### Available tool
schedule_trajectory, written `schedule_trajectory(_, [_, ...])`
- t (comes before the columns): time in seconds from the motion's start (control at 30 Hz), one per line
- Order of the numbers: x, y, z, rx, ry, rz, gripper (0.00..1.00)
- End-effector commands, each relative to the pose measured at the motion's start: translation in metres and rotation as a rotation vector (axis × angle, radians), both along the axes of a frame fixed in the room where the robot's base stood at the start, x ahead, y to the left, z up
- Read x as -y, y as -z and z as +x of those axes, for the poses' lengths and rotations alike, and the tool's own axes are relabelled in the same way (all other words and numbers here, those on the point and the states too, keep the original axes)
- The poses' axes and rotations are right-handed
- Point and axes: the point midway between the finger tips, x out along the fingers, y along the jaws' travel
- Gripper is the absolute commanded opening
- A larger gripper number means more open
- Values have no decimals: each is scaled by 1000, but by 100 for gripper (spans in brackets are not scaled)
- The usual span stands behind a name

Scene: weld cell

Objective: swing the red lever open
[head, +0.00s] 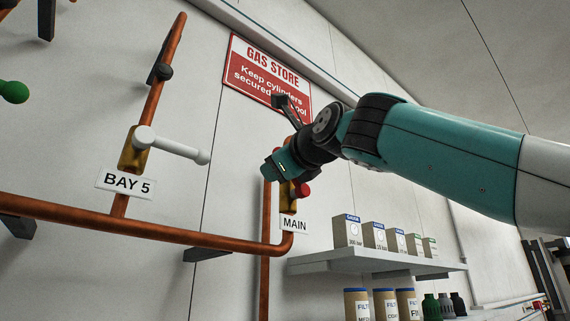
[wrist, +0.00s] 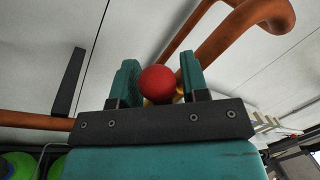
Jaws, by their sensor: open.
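The red lever shows in the head view as a small red end (head: 302,190) on the brass valve above the MAIN label (head: 293,225). Most of the lever and valve is hidden behind my gripper (head: 277,168). In the wrist view the lever's round red knob (wrist: 157,84) sits between the two teal fingers of my gripper (wrist: 160,82). The fingers are apart, one on each side of the knob. I cannot tell whether either touches it. A bit of yellow brass shows behind the knob.
A white lever (head: 175,146) sticks out over the BAY 5 label (head: 125,182). Copper pipe (head: 150,228) runs along the wall, also in the wrist view (wrist: 250,22). A shelf (head: 375,262) with boxes stands below right. A green knob (head: 14,92) is far left.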

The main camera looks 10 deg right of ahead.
Motion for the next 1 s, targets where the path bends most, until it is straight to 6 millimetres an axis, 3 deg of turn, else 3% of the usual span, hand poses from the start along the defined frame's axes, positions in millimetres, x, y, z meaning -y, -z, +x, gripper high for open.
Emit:
schedule_trajectory(0.23, [9,8,-29,4,-2,3,43])
schedule_trajectory(0.6, [37,19,-117,0,-11,5,43])
schedule_trajectory(0.77, [45,21,-141,-3,-10,3,43])
schedule_trajectory(1.0, [51,21,-158,1,-6,3,43])
